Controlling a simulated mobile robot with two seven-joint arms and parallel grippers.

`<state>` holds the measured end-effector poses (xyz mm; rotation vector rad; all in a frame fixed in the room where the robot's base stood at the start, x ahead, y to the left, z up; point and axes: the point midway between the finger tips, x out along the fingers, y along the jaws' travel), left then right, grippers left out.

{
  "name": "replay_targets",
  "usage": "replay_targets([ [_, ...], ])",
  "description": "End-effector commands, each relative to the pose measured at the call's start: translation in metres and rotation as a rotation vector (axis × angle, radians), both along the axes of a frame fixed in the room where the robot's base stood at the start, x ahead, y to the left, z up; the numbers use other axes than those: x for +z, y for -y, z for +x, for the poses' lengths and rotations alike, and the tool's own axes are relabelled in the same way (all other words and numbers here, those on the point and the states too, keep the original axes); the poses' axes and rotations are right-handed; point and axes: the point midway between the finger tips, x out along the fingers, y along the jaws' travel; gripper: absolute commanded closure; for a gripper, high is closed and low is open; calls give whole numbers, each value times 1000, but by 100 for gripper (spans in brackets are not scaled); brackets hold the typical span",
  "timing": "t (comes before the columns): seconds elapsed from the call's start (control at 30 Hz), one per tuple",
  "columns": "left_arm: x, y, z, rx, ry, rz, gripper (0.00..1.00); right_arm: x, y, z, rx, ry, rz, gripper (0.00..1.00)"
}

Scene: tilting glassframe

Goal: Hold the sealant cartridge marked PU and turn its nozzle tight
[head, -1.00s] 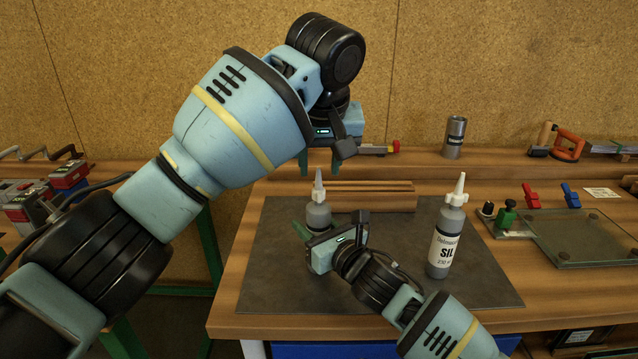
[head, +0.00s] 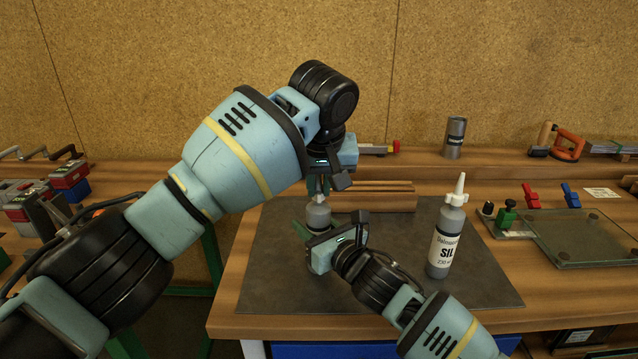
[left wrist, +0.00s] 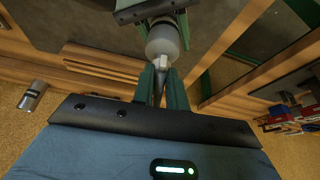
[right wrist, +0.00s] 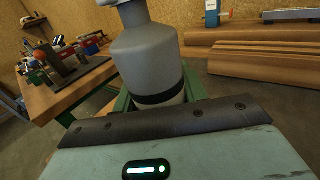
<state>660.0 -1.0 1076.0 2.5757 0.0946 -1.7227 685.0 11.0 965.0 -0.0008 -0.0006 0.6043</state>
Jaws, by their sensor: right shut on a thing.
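A grey sealant cartridge (head: 318,216) stands upright on the dark mat; its label is hidden, so I cannot read its mark. My right gripper (head: 308,236) is shut on its lower body, which also fills the right wrist view (right wrist: 148,60). My left gripper (head: 319,187) is above it, pointing down, with its fingers close on either side of the pale nozzle (left wrist: 161,72). The left fingers look narrowly open; whether they touch the nozzle is hard to see. A second cartridge (head: 447,232), marked SIL, stands upright to the right, untouched.
The dark mat (head: 268,270) covers the bench's middle. Wooden strips (head: 375,200) lie behind the held cartridge. A metal cylinder (head: 454,138) stands on the rear shelf. A glass plate (head: 590,238) with red, blue and green clamps lies at the right.

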Motion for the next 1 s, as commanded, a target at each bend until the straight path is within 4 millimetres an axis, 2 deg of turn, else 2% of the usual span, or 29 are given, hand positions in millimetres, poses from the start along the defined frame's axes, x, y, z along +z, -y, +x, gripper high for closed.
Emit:
replay_targets([
  [0.07,0,0,0,1,0,1,100,-1,0,0,-1,-2,0,90],
  [0.27,0,0,0,-18,0,0,100,-1,0,0,-1,-2,0,90],
  [0.53,0,-1,0,-134,1,-1,100,-1,0,0,-1,-2,0,90],
  [0.83,1,-1,0,-144,2,0,100,-1,1,0,-1,-2,0,90],
  [0.87,1,-1,0,-144,2,0,85,-1,1,0,-1,-2,0,90],
  [1.0,1,-1,0,-144,2,0,66,-1,1,0,-1,-2,0,90],
])
